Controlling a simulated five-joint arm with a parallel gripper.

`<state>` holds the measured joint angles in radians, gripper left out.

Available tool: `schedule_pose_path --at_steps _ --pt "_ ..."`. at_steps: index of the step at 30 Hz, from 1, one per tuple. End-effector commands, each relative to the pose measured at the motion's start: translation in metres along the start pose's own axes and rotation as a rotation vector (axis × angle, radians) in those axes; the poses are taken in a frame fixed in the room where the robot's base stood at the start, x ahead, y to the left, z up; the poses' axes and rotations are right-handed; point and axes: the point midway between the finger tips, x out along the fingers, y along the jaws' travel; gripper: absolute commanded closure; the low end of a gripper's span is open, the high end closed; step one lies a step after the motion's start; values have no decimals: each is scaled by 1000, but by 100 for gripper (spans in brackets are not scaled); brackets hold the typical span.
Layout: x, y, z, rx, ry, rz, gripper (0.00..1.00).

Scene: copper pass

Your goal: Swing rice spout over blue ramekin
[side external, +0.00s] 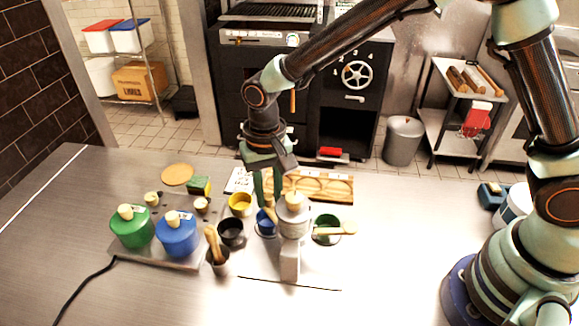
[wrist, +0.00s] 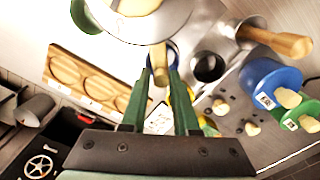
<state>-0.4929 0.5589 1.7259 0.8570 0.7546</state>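The grey rice dispenser (side external: 292,222) stands on a post at the middle of the steel counter, with pale wood on top. In the wrist view its round metal body (wrist: 185,20) fills the top, and a wooden handle (wrist: 158,62) points down toward my gripper. The blue ramekin (side external: 266,228) sits just left of the dispenser, partly covered. In the wrist view its blue rim (wrist: 175,50) shows behind the wooden handle. My gripper (side external: 267,202) is low above the ramekin area. In the wrist view its green fingers (wrist: 159,80) are apart, with the handle's end between them; contact is unclear.
A black ramekin (side external: 231,233) and yellow ramekin (side external: 240,203) stand left, a green ramekin (side external: 325,222) right. A wooden holder (side external: 325,186) lies behind. Blue (side external: 177,236) and green (side external: 132,230) jars and a wooden-handled tool cup (side external: 219,264) stand left. The front right counter is clear.

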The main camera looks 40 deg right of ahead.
Motion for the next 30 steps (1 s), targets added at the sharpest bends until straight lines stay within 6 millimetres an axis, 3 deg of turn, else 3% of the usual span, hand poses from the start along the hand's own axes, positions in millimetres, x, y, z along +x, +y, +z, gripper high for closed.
schedule_pose_path --at_steps 12,30 --pt "-2 1 0 0 1 -1 50" --pt "-45 1 -1 0 2 -2 50"
